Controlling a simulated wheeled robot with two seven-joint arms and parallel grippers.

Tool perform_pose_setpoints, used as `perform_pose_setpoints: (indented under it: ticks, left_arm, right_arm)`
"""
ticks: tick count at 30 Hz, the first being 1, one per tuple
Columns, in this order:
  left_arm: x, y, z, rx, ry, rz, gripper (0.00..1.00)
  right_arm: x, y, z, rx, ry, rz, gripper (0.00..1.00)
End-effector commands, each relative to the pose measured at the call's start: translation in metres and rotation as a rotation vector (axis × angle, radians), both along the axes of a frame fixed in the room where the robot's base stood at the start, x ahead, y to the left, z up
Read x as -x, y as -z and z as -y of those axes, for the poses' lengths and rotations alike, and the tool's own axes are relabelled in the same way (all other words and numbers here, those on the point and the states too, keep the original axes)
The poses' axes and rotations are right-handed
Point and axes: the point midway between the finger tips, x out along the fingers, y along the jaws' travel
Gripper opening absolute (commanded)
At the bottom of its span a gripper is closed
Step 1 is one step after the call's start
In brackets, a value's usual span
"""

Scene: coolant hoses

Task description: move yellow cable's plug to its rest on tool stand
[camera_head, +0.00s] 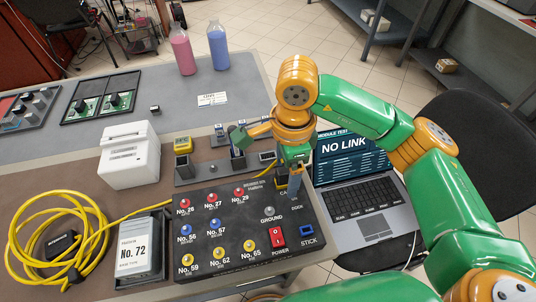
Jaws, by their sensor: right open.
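The yellow cable (88,225) lies in a loose coil at the left. One strand runs right towards the back of the black module panel (250,215), and a short yellow strand (263,172) shows beside my right gripper. My right gripper (294,182) points down over the panel's back right corner; its jaws are open. I cannot make out the cable's plug there; the gripper may hide it. A grey stand with upright holders (187,172), which looks like the tool stand, is behind the panel, left of the gripper. My left gripper is not in view.
A white device (130,155) and a No. 72 box (138,250) stand left of the panel. A laptop (360,185) reading NO LINK is at the right. Pink (182,50) and blue (218,47) bottles stand at the back. The grey tabletop between is mostly clear.

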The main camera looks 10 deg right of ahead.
Motion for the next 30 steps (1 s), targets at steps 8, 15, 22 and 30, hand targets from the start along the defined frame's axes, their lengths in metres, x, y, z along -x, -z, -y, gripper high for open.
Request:
perform_pose_setpoints:
  ticks: [8,15,22,30]
  left_arm:
    - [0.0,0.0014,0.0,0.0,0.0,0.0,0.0]
    - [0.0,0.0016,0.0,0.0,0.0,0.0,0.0]
    - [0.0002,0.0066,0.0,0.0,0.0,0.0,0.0]
    - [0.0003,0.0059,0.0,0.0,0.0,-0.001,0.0]
  right_arm:
    - [-0.0001,0.0001,0.0002,0.0,0.001,0.0,0.82]
    - [-0.0001,0.0002,0.0002,0.001,0.001,0.0,0.82]
    - [-0.0002,0.0014,0.0002,0.001,0.001,0.001,0.82]
    - [-0.0001,0.0002,0.0002,0.001,0.001,0.0,0.66]
